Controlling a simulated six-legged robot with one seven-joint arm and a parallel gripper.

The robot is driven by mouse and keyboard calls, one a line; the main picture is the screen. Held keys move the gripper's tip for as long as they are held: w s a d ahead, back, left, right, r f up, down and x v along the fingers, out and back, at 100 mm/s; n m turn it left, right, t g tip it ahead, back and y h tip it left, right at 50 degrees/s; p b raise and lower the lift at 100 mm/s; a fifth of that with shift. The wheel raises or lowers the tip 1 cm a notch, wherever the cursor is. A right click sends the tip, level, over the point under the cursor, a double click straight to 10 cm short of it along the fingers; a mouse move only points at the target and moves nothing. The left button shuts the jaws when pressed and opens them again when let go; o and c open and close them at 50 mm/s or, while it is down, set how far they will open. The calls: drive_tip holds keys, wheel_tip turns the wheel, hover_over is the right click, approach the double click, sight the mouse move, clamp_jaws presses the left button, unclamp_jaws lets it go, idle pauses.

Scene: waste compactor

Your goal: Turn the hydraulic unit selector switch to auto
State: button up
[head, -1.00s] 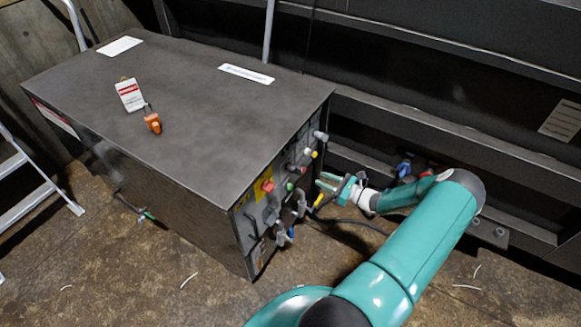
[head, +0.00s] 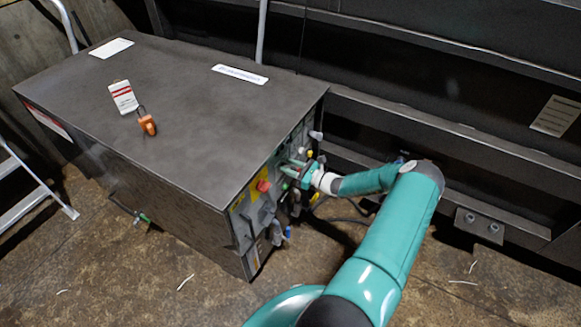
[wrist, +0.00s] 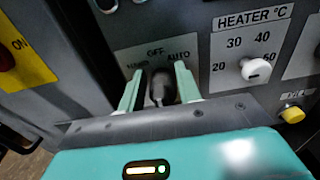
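The selector switch (wrist: 160,84) is a dark knob on the grey control panel in the wrist view. OFF is printed above it, AUTO at upper right, and a partly covered label at left. The knob looks roughly upright, but its exact pointing is hard to tell. My gripper (wrist: 158,88) is open, with one pale green finger on each side of the knob. A gap shows at the left finger; the right finger is close to the knob, and I cannot tell whether it touches. In the head view my gripper (head: 300,172) is at the panel face and hides the switch.
A white heater dial (wrist: 256,70) sits right of the switch, with a yellow knob (wrist: 292,114) below. A red button (head: 263,186) is on the panel. An orange padlock (head: 147,125) and tag lie on the cabinet top (head: 190,95). Floor in front is mostly clear.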

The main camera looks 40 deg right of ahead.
drive_tip(key=shift+c, duration=0.2)
drive_tip(key=c, duration=0.6)
drive_tip(key=shift+m, duration=0.5)
drive_tip(key=m, duration=0.4)
drive_tip(key=shift+w+d+f, duration=0.1)
drive_tip(key=shift+d+f, duration=0.05)
drive_tip(key=shift+d, duration=0.1)
drive_tip(key=shift+d+f+m, duration=0.1)
drive_tip(key=shift+m, duration=0.9)
drive_tip(key=shift+d+f+m, duration=0.1)
drive_tip(key=shift+m, duration=0.9)
drive_tip(key=o, duration=0.6)
